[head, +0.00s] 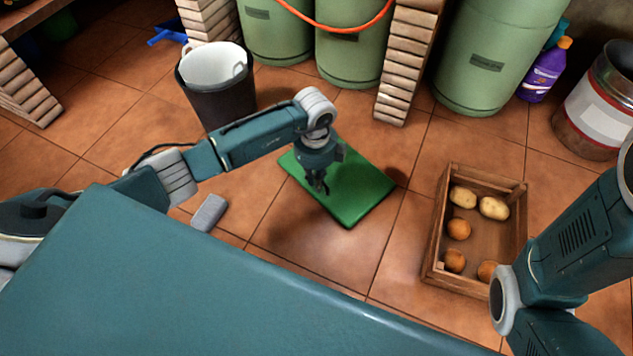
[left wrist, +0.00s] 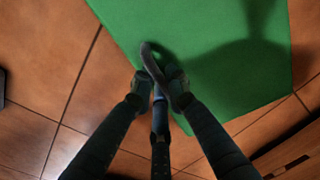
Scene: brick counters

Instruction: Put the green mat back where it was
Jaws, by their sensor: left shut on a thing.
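The green mat (head: 358,192) is a flat rectangle over the tiled floor in the middle of the head view. It fills the upper part of the left wrist view (left wrist: 200,45). My left gripper (head: 319,188) points down at the mat's near left edge. I cannot tell whether the mat lies on the floor or is slightly raised. My right arm shows at the right, but its gripper is out of view.
A wooden crate (head: 436,235) with potatoes (head: 494,208) and oranges (head: 459,229) stands right of the mat. A dark bin (head: 228,104) stands behind my left arm. A grey block (head: 209,212) lies left of the mat. Green cylinders (head: 352,60) and brick pillars (head: 406,62) line the back.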

